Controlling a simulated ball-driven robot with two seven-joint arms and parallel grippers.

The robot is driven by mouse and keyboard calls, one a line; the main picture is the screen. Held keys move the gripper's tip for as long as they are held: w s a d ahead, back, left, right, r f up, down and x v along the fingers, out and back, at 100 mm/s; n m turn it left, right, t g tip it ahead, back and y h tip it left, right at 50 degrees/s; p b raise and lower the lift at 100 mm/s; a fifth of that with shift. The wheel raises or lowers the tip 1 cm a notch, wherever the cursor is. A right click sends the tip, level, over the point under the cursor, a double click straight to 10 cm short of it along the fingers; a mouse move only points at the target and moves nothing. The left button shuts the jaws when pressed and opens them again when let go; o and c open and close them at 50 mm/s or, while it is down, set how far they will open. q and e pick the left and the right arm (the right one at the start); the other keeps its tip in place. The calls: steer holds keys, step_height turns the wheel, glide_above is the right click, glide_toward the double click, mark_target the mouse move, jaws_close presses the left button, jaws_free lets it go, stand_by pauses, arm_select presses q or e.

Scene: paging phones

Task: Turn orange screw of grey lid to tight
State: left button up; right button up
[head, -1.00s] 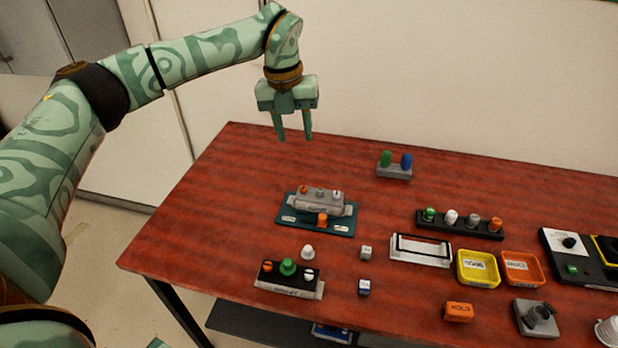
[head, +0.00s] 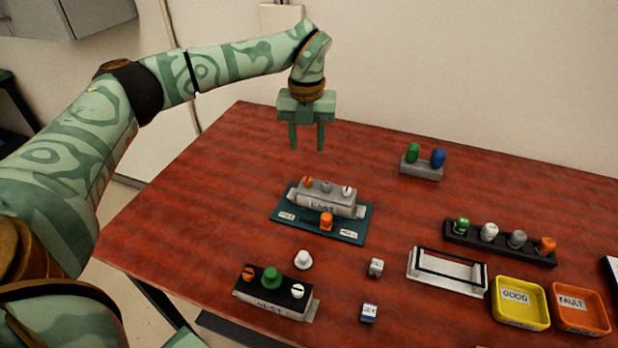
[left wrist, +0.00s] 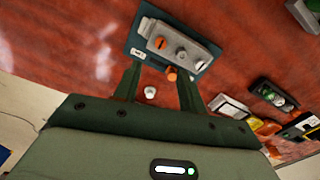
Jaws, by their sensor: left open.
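The grey lid (head: 327,201) sits on a dark teal plate (head: 285,215) on the red table. On its top are an orange screw (head: 308,181) at the left, a grey one in the middle and a white one (head: 347,190) at the right. An orange knob (head: 326,221) stands in front of it on the plate. The lid (left wrist: 192,42) and its orange screw (left wrist: 159,43) also show in the left wrist view. My left gripper (head: 307,148) is open and empty, pointing down in the air above and behind the lid. My right gripper is out of view.
A black-topped block (head: 272,291) with orange, green and white knobs stands in front, near a loose white knob (head: 303,260). Small cubes, a white frame (head: 448,284), a knob rack (head: 499,243), and yellow (head: 520,303) and orange trays lie right. The table's back left is clear.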

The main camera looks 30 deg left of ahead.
mark_target(308, 179)
arm_select(q)
step_height(308, 179, down, 11)
steer(key=shift+w+f+b, duration=0.1)
steer(key=shift+w+b, duration=0.05)
steer(key=shift+b, duration=1.1)
jaws_close()
